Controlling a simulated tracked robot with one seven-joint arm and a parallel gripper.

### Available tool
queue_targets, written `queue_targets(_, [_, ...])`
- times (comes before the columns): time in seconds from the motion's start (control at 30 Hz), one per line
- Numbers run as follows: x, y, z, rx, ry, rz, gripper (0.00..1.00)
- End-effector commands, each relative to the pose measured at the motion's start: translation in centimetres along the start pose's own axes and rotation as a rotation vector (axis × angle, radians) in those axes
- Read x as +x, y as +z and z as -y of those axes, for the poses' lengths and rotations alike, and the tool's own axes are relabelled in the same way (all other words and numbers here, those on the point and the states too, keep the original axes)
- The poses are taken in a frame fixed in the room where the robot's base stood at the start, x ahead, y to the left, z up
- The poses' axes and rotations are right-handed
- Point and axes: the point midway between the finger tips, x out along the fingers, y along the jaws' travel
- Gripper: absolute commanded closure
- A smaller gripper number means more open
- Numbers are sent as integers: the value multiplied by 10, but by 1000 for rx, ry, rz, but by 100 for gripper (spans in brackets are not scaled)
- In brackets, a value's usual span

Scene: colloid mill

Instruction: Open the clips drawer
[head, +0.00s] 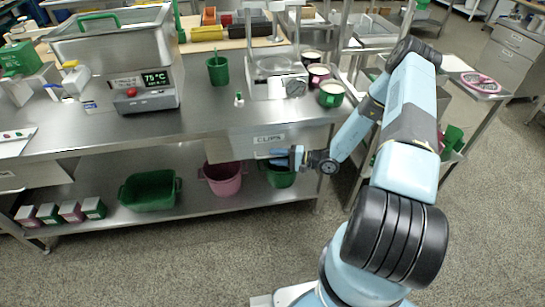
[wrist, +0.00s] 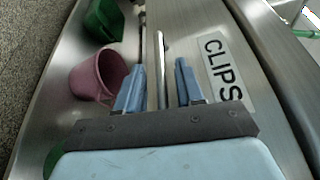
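The clips drawer (head: 255,144) is under the bench top and looks shut, its front bearing a white CLIPS label (head: 270,140). The label also shows in the wrist view (wrist: 226,68), right of my fingers. My gripper (head: 279,157) is at the drawer front, just below the label. In the wrist view my gripper (wrist: 160,66) has its two blue fingers apart. The drawer's silver bar handle (wrist: 160,50) lies in line with the gap between them, with space visible on both sides. I cannot tell how deep the handle sits between the fingers.
Below, the shelf holds a pink bucket (head: 223,178), a green tub (head: 150,190) and a green bucket (head: 280,177) beneath my gripper. A steel bath (head: 140,75) and a scale (head: 275,80) stand on the bench top. Open floor lies in front.

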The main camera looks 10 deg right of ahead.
Motion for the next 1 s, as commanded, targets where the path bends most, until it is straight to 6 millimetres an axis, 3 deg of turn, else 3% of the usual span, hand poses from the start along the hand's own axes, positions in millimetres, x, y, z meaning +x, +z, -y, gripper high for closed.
queue_targets(0.2, [16,0,0,-1,0,0,63])
queue_targets(0.5, [18,0,0,0,0,0,63])
queue_targets(0.9, [17,0,0,0,1,0,100])
queue_targets(1.0, [17,0,-1,1,1,0,100])
